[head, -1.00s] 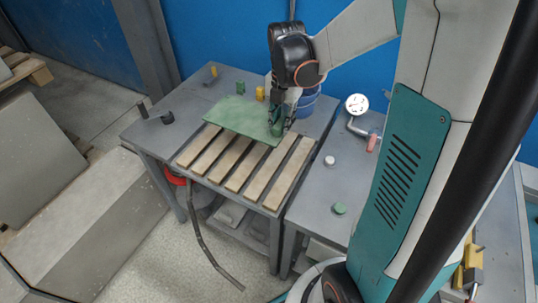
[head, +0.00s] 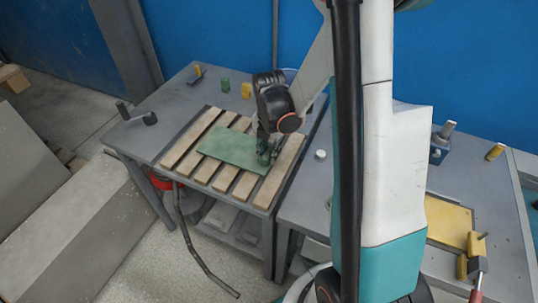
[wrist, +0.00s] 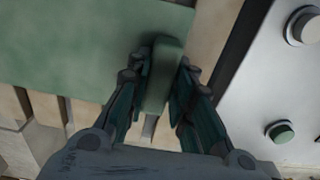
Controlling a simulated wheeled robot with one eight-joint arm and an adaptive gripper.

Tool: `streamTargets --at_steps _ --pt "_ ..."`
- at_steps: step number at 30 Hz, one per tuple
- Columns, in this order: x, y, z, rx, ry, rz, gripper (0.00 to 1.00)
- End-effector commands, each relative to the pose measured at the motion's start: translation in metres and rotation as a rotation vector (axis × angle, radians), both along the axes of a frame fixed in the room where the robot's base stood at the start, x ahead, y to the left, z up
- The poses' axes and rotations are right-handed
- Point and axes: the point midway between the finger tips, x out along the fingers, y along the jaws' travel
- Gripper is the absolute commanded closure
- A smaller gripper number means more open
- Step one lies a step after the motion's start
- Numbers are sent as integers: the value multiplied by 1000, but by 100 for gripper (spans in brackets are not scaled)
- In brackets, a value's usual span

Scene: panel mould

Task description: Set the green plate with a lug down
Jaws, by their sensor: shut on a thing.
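The green plate (head: 228,147) is a flat rectangle over the wooden slats (head: 186,149) of the grey table; I cannot tell whether it touches them or hangs just above. Its upright lug sits at its right edge. My gripper (head: 265,152) is over that edge, shut on the lug. In the wrist view the lug (wrist: 163,75) stands between the two fingers of my gripper (wrist: 160,92), and the plate (wrist: 80,45) spreads to the upper left.
A yellow block (head: 246,90) and a green block (head: 225,86) stand at the table's back. A black clamp (head: 149,118) is at its left corner. A second table with a yellow panel (head: 449,222) is on the right. Bare slats show around the plate.

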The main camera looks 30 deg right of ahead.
Motion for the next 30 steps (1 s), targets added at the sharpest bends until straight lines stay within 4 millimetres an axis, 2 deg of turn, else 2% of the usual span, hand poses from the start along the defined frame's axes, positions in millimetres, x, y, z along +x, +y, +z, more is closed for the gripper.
streamTargets --at_steps 2,11,12,14,25,30 --pt "0 0 -7 1 -1 0 100" --pt "0 0 -8 0 0 0 100" --pt "0 0 -8 0 0 0 72" --pt "0 0 -8 0 0 0 59" --pt "0 0 -6 0 0 0 59" --pt "0 0 14 0 0 0 59"
